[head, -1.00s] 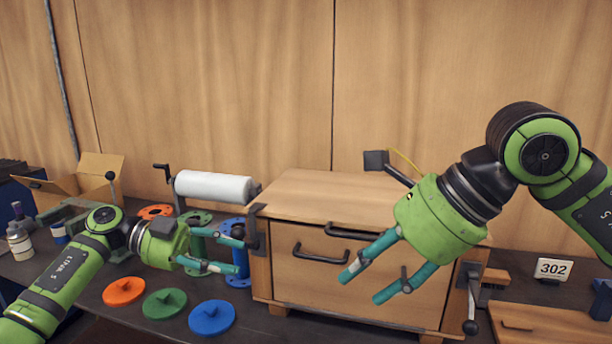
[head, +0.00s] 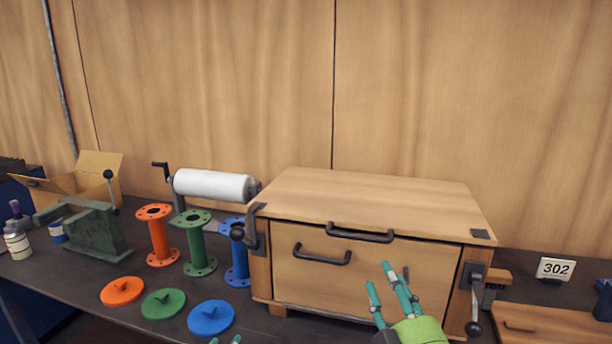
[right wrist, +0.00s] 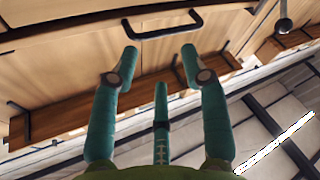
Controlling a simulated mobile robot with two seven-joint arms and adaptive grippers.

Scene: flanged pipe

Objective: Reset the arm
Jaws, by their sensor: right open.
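My right gripper (head: 388,284) is low in the head view, in front of the wooden chest (head: 365,205). Its teal fingers point up, spread apart with nothing between them. The right wrist view shows the same open fingers (right wrist: 160,75) below a black handle (right wrist: 165,24) on a wooden front. Of my left gripper (head: 225,340), only teal fingertips show at the bottom edge; the rest is out of frame. Orange (head: 158,235), green (head: 200,243) and blue (head: 237,255) flanged pipes stand upright on the bench, the blue one partly hidden by the chest's clamp.
Orange (head: 122,291), green (head: 163,303) and blue (head: 211,318) discs lie along the bench front. A green vise-like tool (head: 95,232), an open cardboard box (head: 85,180) and a paper roll (head: 213,185) stand behind.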

